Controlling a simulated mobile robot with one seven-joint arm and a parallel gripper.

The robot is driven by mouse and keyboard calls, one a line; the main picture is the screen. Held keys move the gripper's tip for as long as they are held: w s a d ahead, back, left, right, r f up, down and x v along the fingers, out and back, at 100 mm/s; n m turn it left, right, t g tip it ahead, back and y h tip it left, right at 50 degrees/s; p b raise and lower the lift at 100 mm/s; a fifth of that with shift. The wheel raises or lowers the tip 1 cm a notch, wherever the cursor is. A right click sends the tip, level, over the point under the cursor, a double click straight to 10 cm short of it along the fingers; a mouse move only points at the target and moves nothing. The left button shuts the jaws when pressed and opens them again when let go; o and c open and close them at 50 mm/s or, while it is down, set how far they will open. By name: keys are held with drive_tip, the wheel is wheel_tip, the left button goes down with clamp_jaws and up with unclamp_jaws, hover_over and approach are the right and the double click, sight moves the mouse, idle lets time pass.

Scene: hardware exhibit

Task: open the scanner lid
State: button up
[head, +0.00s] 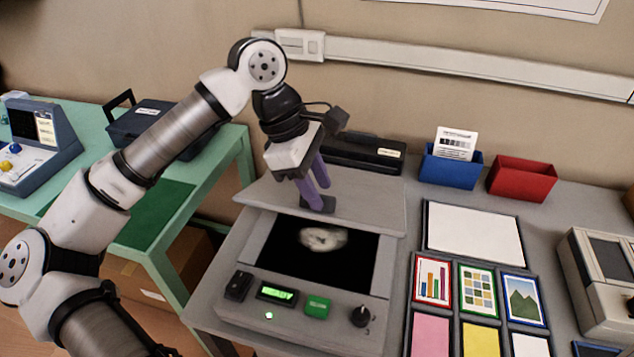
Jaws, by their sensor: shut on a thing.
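The scanner (237,318) stands on the grey table, with a front panel of buttons, a knob and a lit green display reading READY. Its grey lid (375,205) is raised at the back, and the dark scanning glass (350,262) shows in front of it. A blurred pale shape shows on the glass; I cannot tell whether it is a reflection. My gripper (318,203) reaches down from above with purple fingers, shut on the small dark lid handle (327,207) near the lid's front edge. The fingers partly hide the handle.
A blue bin (450,170) with a card and a red bin (522,180) stand behind on the right. Framed cards and a white panel (474,233) lie right of the scanner. A black case (362,154) sits behind the lid, close to it.

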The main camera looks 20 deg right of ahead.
drive_tip(key=w+a+r+p, duration=0.1)
drive_tip(key=w+r+p, duration=0.7)
drive_tip(key=r, duration=0.5)
drive_tip(key=shift+w+r+p, duration=0.15)
drive_tip(key=shift+w+p, duration=0.2)
drive_tip(key=shift+p, duration=0.05)
idle(0.7)
drive_tip(key=shift+a, duration=0.1)
idle(0.4)
